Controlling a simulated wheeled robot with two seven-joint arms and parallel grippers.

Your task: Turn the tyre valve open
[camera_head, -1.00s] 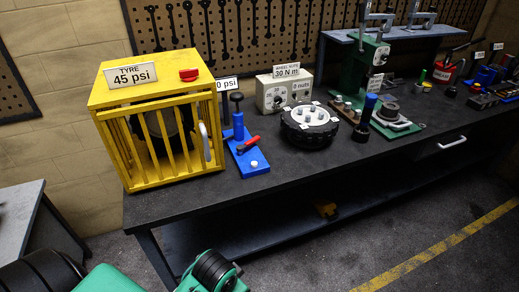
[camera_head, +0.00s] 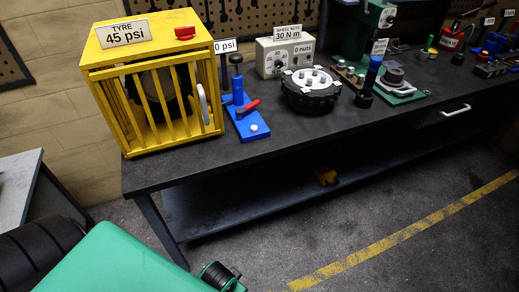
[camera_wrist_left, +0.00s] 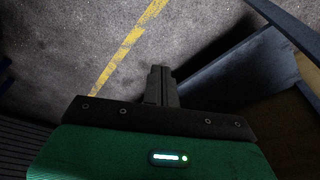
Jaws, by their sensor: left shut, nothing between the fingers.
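A blue stand (camera_head: 241,112) with a black-knobbed upright and a red lever (camera_head: 247,107) stands on the bench, just right of the yellow cage (camera_head: 150,146). The lever lies slanted across the blue base; I cannot tell for certain that it is the tyre valve. The cage holds a dark tyre (camera_head: 157,88) behind its bars and has a "TYRE 45 psi" sign (camera_head: 124,34) and a red block (camera_head: 185,33) on top. My left gripper (camera_wrist_left: 162,72) is shut and empty in the left wrist view, above the floor, away from these things. My right gripper is not in view.
The dark bench (camera_head: 300,130) runs to the right with a wheel hub (camera_head: 310,90), a grey "30 N m" box (camera_head: 285,52) and a green press (camera_head: 372,35). A grey table (camera_head: 20,195) stands at left. The floor in front is clear, with a yellow line (camera_head: 400,235).

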